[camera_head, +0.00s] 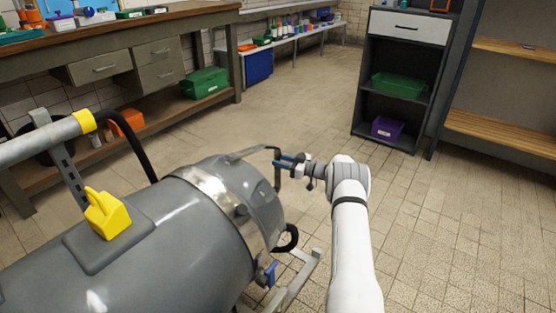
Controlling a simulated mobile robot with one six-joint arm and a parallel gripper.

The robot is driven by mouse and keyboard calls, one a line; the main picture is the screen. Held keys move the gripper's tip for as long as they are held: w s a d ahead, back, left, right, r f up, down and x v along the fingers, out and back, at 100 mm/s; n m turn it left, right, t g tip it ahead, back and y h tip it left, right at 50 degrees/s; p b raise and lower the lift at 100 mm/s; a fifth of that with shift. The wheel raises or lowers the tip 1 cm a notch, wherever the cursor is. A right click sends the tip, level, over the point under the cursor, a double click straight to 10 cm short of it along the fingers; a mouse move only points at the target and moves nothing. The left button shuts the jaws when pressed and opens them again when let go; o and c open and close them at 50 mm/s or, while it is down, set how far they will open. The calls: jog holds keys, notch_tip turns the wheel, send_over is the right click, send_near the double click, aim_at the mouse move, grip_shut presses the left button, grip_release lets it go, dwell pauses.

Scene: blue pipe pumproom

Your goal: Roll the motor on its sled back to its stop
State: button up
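The motor (165,245) is a large grey cylinder with a shiny metal band, filling the lower left. A grey bar handle (255,151) bends out from its right end. My gripper (283,162) is at the outer, downturned part of this handle, its dark blue fingers pointing left and overlapping the bar. I cannot tell whether the fingers are closed on the bar or only beside it. Pale metal rails, seemingly of the sled (297,283), show below the motor's right end. A small blue lever (270,271) sits beside them. The stop cannot be made out.
A yellow lifting eye (105,215) tops the motor. A grey pipe with a yellow band (84,121) is at left. A workbench (110,40) stands behind, and a dark shelf unit (402,70) stands at back right. The tiled floor (460,220) at right is clear.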

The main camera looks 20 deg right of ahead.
jog(key=p+v, duration=0.2)
jog(key=v, duration=0.4)
jog(key=shift+d, duration=0.15)
jog(key=shift+s, duration=0.1)
